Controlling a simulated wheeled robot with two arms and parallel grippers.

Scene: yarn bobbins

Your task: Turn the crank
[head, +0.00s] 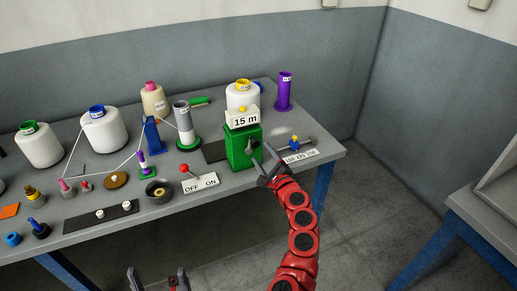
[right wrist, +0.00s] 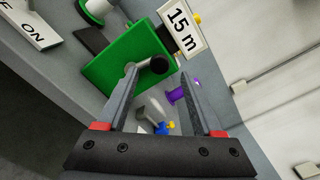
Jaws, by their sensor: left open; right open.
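The green box (head: 240,152) stands near the table's front edge, with a "15 m" sign (head: 245,121) on top. Its crank (head: 253,146) is on the front right side, and its dark round knob shows in the right wrist view (right wrist: 158,65). My right gripper (head: 260,155) is open and close to the crank. In the right wrist view the knob appears between the two fingertips (right wrist: 158,72), nearer the left finger; I cannot tell whether they touch. My left gripper (head: 157,276) is open and empty, low in front of the table.
An ON/OFF panel (head: 201,184) with a red-knobbed lever (head: 184,168) lies left of the box. White yarn bobbins (head: 103,130) and a purple spool (head: 284,93) stand behind. The floor in front is clear.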

